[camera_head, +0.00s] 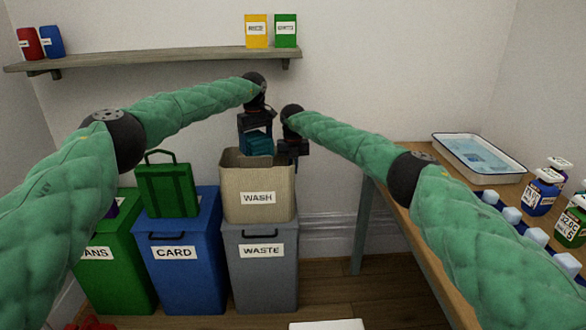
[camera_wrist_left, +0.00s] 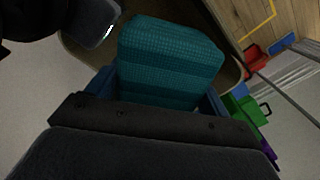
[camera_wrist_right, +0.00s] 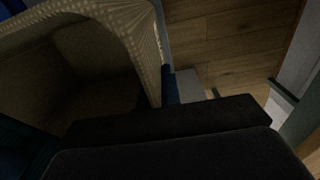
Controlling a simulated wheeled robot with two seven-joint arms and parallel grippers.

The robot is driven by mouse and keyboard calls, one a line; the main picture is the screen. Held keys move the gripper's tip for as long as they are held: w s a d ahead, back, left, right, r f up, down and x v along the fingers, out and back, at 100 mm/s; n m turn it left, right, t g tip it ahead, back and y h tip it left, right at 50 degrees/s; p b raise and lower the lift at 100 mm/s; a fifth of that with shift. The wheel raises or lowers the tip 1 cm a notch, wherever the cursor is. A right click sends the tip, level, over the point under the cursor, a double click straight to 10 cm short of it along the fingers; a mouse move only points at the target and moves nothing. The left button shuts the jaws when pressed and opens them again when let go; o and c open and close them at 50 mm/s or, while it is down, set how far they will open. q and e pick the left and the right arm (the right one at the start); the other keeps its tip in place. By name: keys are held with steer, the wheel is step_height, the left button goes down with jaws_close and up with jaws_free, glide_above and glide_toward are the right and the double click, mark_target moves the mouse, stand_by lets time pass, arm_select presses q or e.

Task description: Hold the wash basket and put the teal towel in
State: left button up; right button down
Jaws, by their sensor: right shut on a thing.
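The teal towel (camera_head: 258,146) hangs from my left gripper (camera_head: 256,133) just above the opening of the beige wash basket (camera_head: 240,190). In the left wrist view the folded towel (camera_wrist_left: 170,62) sits between the blue fingers, with the basket rim beyond it. The basket stands upright on the grey WASTE bin (camera_head: 262,275). My right gripper (camera_head: 292,158) is shut on the basket's right rim. The right wrist view shows the basket's inside (camera_wrist_right: 90,75), dark, with no towel seen in it. The right fingertips are mostly hidden there.
A blue CARD bin (camera_head: 185,275) with a green bag (camera_head: 166,190) on it and a green bin (camera_head: 115,265) stand left of the WASTE bin. A wooden table (camera_head: 400,215) at right bears a tray (camera_head: 478,158) and bottles. A wall shelf (camera_head: 150,58) is above.

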mark_target(256, 135)
arm_select(q)
steer(key=o, duration=0.4)
steer(key=shift+c, duration=0.2)
step_height(256, 135, up, 12)
stand_by(0.4)
arm_select(e)
steer(key=c, duration=1.5)
jaws_free()
steer(key=shift+r, duration=0.1)
